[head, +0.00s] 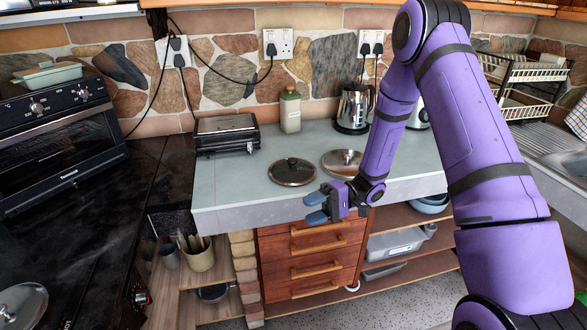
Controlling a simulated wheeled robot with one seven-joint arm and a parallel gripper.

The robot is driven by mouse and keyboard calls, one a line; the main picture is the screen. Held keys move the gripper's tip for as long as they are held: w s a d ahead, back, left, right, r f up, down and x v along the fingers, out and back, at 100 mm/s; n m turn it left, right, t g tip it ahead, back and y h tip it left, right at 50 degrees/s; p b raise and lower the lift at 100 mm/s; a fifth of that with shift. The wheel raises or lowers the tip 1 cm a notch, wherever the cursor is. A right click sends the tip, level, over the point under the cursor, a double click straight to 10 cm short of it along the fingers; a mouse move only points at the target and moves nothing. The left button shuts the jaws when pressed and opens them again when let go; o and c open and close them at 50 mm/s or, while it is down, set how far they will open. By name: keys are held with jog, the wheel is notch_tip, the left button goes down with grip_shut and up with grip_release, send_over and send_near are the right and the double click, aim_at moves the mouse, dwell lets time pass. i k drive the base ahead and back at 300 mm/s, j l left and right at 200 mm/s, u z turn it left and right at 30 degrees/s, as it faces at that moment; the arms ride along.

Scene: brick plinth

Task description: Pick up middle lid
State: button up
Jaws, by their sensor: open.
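Several round lids are in the head view. The middle one is a dark-rimmed lid (291,172) with a black knob, lying flat on the grey-green counter (240,185). A shinier metal-looking round lid or pan (341,161) lies to its right, partly behind my arm. A silver lid (24,304) sits at the lower left on the dark worktop. My gripper (316,207) is open and empty, its blue fingers pointing left. In the picture it is just below and right of the middle lid, over the counter's front edge, apart from the lid.
A black grill (227,133), a green-grey bottle (290,110) and a kettle (355,107) stand at the back of the counter. Wooden drawers (312,255) are below the front edge. The counter left of the middle lid is clear.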

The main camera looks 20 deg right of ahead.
aim_at(291, 171)
jog(key=i+l, duration=0.45)
jog(key=i, duration=0.15)
jog(key=i+l, duration=0.45)
jog(key=i, duration=0.2)
